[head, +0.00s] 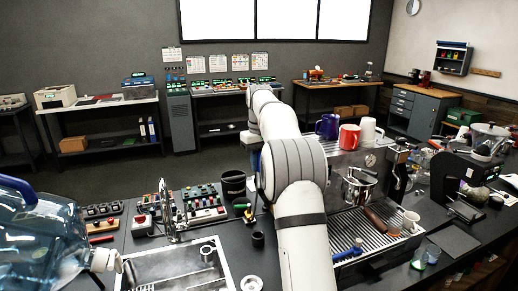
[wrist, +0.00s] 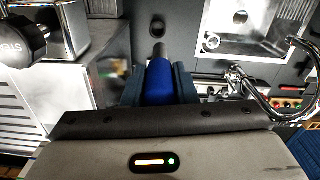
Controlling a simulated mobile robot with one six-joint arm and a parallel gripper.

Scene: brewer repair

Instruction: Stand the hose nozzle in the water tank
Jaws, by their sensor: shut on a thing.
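My gripper (wrist: 160,88) shows in the wrist view, its jaws shut on a blue piece with a dark grey tip, which looks like the hose nozzle (wrist: 159,76). The tip points away from the gripper, over the dark counter. In the head view my arm hides the gripper and the held piece. I cannot pick out the water tank for certain. A big clear blue water bottle (head: 45,240) with a blue handle lies at the left edge of the head view.
The espresso machine (head: 385,165) stands right of my arm, with mugs on top. The sink (head: 170,265) and its curved faucet (head: 168,205) are at the front left; the faucet (wrist: 262,105) also shows right of the jaws in the wrist view. Switch panels (head: 205,205) lie behind.

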